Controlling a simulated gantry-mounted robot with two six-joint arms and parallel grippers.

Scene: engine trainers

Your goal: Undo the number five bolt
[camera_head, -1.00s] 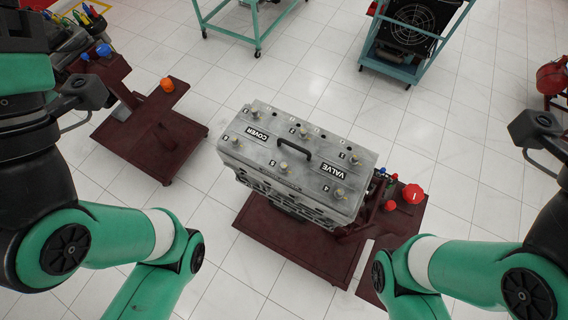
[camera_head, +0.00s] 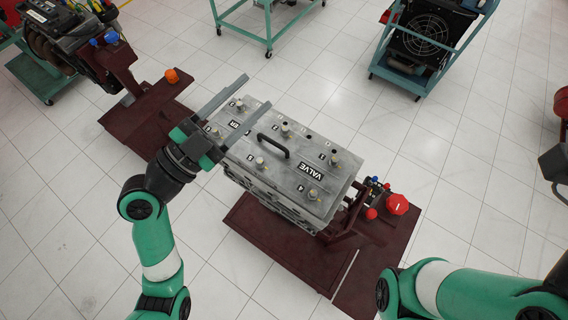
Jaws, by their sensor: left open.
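A grey engine valve cover (camera_head: 283,180) with a black handle (camera_head: 273,145) sits on a dark red stand. Several pale bolts stand on it beside small numbers. The front middle bolt (camera_head: 260,163) appears to be number five, though its digit is too small to read surely. My left gripper (camera_head: 258,90) is open, its two long grey fingers stretched over the cover's left end, partly hiding the lettering and bolts there. It appears empty, and the front middle bolt is right of and below its fingers in the picture. My right gripper is out of view; only the arm shows.
A red knob (camera_head: 396,204) and small coloured parts stand at the engine's right end. Another dark red stand (camera_head: 150,118) with an orange cap (camera_head: 171,75) is at left. A teal cart with a fan (camera_head: 425,40) stands at back right. The tiled floor between is clear.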

